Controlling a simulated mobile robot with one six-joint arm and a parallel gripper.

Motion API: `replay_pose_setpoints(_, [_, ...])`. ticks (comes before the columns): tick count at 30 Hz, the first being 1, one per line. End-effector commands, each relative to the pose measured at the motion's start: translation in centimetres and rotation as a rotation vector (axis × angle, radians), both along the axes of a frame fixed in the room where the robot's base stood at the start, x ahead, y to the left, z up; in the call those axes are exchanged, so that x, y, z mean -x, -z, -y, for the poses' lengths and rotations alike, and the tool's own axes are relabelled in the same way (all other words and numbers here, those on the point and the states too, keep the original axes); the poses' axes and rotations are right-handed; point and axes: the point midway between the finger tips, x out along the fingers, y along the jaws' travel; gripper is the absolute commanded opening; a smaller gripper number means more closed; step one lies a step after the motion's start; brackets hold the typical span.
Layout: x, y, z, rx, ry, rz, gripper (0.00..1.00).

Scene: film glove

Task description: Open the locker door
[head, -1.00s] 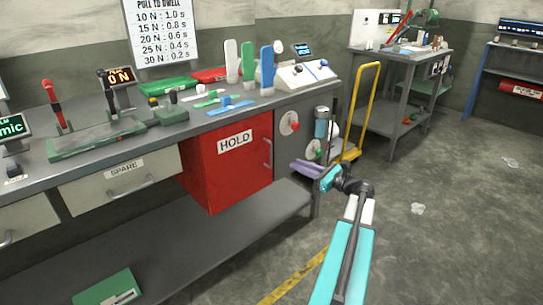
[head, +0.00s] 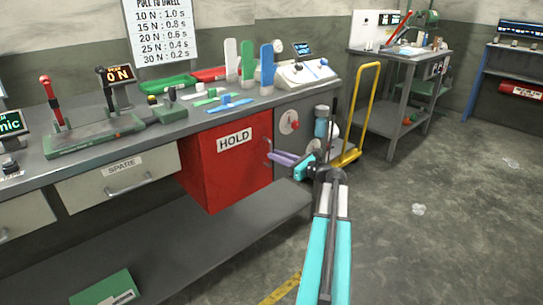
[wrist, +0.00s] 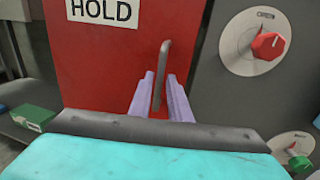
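The red locker door (head: 228,172) with a HOLD label sits under the bench, closed. It also fills the middle of the wrist view (wrist: 105,60). Its grey vertical bar handle (wrist: 162,70) is on the door's right side; in the head view the handle (head: 267,152) is partly hidden by my fingers. My gripper (head: 277,157) has purple fingers pointing at the handle. In the wrist view my gripper (wrist: 160,92) is open, with the handle's lower part lined up between the fingertips. I cannot tell whether the fingers touch it.
Right of the door is a grey panel with a red knob (wrist: 268,45) on a round dial, and a green knob (wrist: 299,162) lower down. A yellow rail (head: 361,115) stands behind my gripper. The lower shelf (head: 190,245) holds a green box (head: 104,290).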

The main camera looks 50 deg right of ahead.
Motion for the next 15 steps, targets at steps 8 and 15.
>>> replay_pose_setpoints(8, [-2.9,0.1,-0.4,-0.001,-0.001,0.000,0.17])
replay_pose_setpoints(15, [-3.3,0.0,-0.4,-0.001,0.000,0.000,0.17])
